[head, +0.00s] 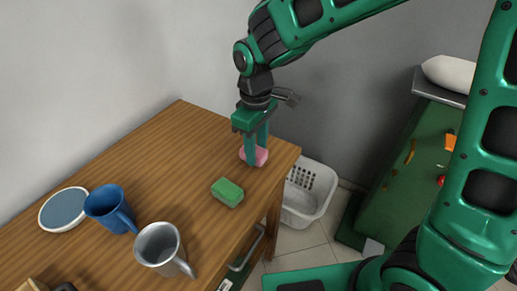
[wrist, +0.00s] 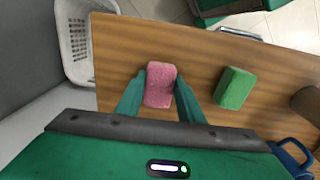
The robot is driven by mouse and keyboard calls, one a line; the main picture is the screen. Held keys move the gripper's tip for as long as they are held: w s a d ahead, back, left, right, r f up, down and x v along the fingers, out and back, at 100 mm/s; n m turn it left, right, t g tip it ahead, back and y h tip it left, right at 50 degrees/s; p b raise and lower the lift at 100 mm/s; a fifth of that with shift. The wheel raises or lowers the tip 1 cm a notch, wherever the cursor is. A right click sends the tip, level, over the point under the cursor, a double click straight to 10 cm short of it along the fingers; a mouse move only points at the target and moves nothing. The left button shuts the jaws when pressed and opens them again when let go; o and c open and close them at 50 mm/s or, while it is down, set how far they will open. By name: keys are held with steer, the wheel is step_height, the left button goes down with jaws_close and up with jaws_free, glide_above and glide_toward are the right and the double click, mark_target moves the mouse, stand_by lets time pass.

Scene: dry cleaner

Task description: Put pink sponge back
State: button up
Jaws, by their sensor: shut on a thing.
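The pink sponge (head: 261,155) is at the far right end of the wooden table (head: 150,150), near its edge. My gripper (head: 255,158) points down with a finger on each side of the sponge and is shut on it. In the wrist view the pink sponge (wrist: 160,85) sits between the two fingertips (wrist: 160,88). I cannot tell whether the sponge touches the table or is slightly above it. A green sponge (head: 227,192) lies on the table nearby, apart from my gripper; it also shows in the wrist view (wrist: 234,88).
A blue mug (head: 107,207), a grey metal mug (head: 158,247) and a round blue-and-white dish (head: 63,209) stand at the left on the table. A white basket (head: 307,193) is on the floor beyond the table's right end. A green cabinet (head: 410,170) stands farther right.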

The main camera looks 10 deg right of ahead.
mark_target(257, 151)
steer(key=shift+f, duration=0.35)
steer(key=shift+f, duration=0.1)
steer(key=o, duration=1.1)
step_height(257, 151, up, 12)
